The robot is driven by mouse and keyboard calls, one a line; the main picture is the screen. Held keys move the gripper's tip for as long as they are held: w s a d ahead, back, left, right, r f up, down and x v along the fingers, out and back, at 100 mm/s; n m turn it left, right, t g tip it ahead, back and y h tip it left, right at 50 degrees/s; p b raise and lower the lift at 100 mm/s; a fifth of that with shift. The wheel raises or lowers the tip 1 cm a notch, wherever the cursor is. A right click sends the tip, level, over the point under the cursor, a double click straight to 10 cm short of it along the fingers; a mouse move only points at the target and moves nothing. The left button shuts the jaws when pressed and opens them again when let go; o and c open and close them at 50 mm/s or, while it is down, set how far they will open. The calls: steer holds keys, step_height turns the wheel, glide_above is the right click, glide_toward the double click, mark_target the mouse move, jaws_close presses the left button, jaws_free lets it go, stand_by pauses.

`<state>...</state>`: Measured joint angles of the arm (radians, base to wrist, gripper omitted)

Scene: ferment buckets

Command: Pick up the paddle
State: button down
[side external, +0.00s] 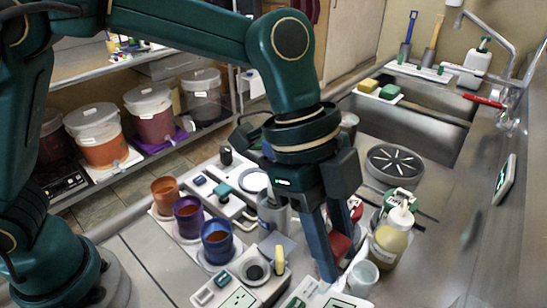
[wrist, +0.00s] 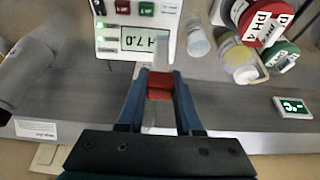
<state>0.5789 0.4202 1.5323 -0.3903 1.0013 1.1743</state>
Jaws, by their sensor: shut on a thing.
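My gripper (side external: 337,262) points down over the counter by the bottles, its two blue fingers shut on a red block. The block looks like the grip of the paddle (wrist: 160,85). In the wrist view it sits between the fingertips, with a pale flat part reaching away from it toward the meter. In the side view the red grip (side external: 340,245) shows between the fingers; the rest is largely hidden. I cannot tell whether the paddle touches the counter.
A pH meter (wrist: 138,30) lies just beyond the fingertips. A yellowish pump bottle (side external: 392,240) and a small clear cup (side external: 362,277) stand close right of my gripper. Orange, purple and blue cups (side external: 217,240) stand left. A sink (side external: 420,115) is behind.

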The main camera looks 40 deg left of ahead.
steer(key=s+a, duration=0.5)
steer(key=s, duration=0.5)
steer(key=w+a+r+n+t, duration=0.1)
steer(key=w+a+r+n, duration=0.2)
steer(key=a, duration=0.4)
steer(key=w+a+r+n+t, duration=0.1)
steer(key=w+a+n, duration=0.25)
steer(key=a, duration=0.35)
steer(key=shift+m+y, duration=0.25)
steer(key=shift+y, duration=0.15)
steer(key=shift+w+d+f, duration=0.1)
steer(key=shift+w+f, duration=0.1)
steer(key=shift+f, duration=2.35)
steer(key=shift+w+f, duration=0.2)
steer(key=shift+f, duration=2.35)
step_height(320, 180, up, 8)
steer(key=shift+r, duration=0.2)
